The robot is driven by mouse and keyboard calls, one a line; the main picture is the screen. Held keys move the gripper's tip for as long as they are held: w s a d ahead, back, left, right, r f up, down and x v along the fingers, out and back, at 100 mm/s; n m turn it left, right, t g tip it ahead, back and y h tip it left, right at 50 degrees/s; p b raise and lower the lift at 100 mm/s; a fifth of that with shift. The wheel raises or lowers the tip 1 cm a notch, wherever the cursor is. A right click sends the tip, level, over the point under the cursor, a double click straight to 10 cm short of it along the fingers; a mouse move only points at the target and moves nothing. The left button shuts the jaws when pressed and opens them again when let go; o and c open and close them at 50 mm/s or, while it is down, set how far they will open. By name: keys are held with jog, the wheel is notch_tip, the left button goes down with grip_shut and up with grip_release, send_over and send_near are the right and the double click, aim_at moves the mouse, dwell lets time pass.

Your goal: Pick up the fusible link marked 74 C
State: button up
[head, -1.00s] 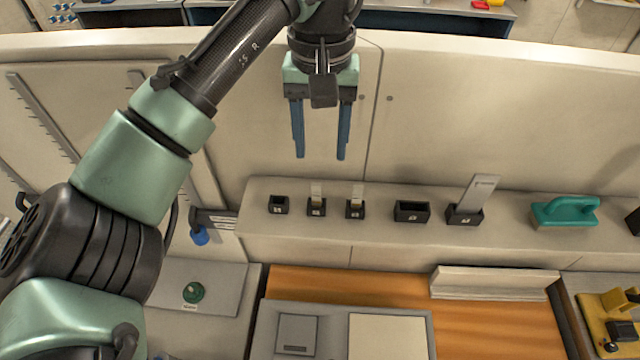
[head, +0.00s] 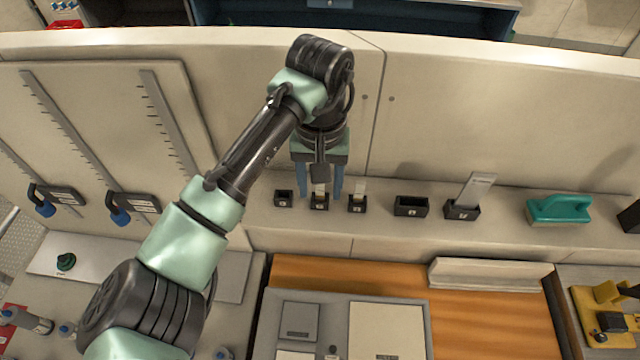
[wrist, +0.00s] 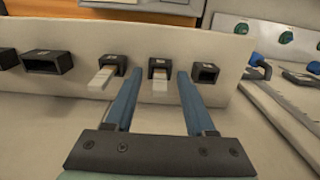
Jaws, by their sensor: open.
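My gripper (head: 320,193) is open and points down at the shelf. Its two blue fingers stand either side of a small black holder (head: 319,204) with a pale strip-like link (head: 319,189) upright in it. In the wrist view this link (wrist: 159,84) lies between the fingertips (wrist: 157,76), with a gap on both sides. A similar pale link (head: 359,187) stands in the neighbouring holder (head: 357,205); it also shows left of the fingers in the wrist view (wrist: 101,78). The markings are too small to read, so I cannot tell which is 74 C.
An empty black holder (head: 284,199) is close on the left. A wider empty holder (head: 411,206), a holder with a larger grey plate (head: 476,190) and a teal handled tool (head: 560,209) are to the right on the shelf (head: 385,230). The wall rises behind.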

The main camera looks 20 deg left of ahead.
grip_shut()
dwell(1.4)
